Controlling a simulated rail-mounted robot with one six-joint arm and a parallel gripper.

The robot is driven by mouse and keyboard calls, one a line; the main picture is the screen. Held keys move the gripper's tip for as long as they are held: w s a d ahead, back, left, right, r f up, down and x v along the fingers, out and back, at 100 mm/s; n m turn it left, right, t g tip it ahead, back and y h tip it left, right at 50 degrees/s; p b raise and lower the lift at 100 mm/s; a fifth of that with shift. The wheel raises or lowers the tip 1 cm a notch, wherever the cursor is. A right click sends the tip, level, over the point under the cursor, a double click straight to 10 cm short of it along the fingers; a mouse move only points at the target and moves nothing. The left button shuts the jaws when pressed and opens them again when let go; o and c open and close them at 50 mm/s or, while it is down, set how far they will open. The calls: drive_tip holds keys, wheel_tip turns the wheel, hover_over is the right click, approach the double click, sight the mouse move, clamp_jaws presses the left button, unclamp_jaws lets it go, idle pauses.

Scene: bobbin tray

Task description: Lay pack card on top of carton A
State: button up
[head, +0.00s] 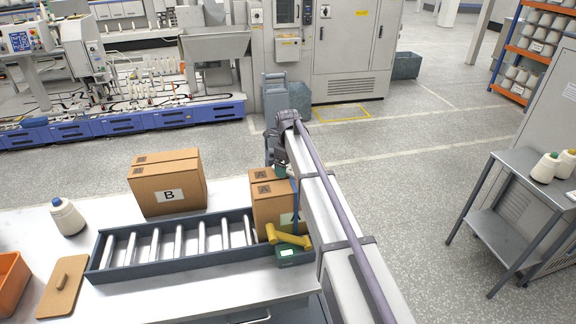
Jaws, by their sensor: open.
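A brown carton (270,212) stands at the right end of the roller tray, partly behind my arm; its letter cannot be read, but the other carton is marked B, so this one may be carton A. My gripper (281,172) hangs at the carton's far right top edge, mostly hidden by my own arm; it is open, and I see nothing held. Whether it touches the carton cannot be told. A flat brown board with a small raised grip (62,287) lies on the table at the lower left, far from my gripper; it may be the pack card.
Carton B (168,190) stands behind the roller tray (180,272). A yellow scanner (288,237) and a small green-screened device sit before the right carton. A thread cone (67,217) and an orange bin (10,281) are at the left. A grey side table (513,170) stands right.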

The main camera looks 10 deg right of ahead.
sight(288, 168)
wheel_tip(288, 168, up, 8)
drive_tip(key=p, duration=0.8)
drive_tip(key=shift+r, duration=0.1)
drive_tip(key=shift+s, duration=0.3)
drive_tip(key=s+n, duration=2.6)
drive_tip(key=s, duration=0.8)
drive_tip(key=shift+s+n, duration=0.3)
drive_tip(key=shift+s, duration=0.1)
wheel_tip(288, 168, down, 19)
drive_tip(key=b, duration=1.8)
drive_tip(key=shift+r+b, duration=0.15)
drive_tip(key=shift+b, duration=0.2)
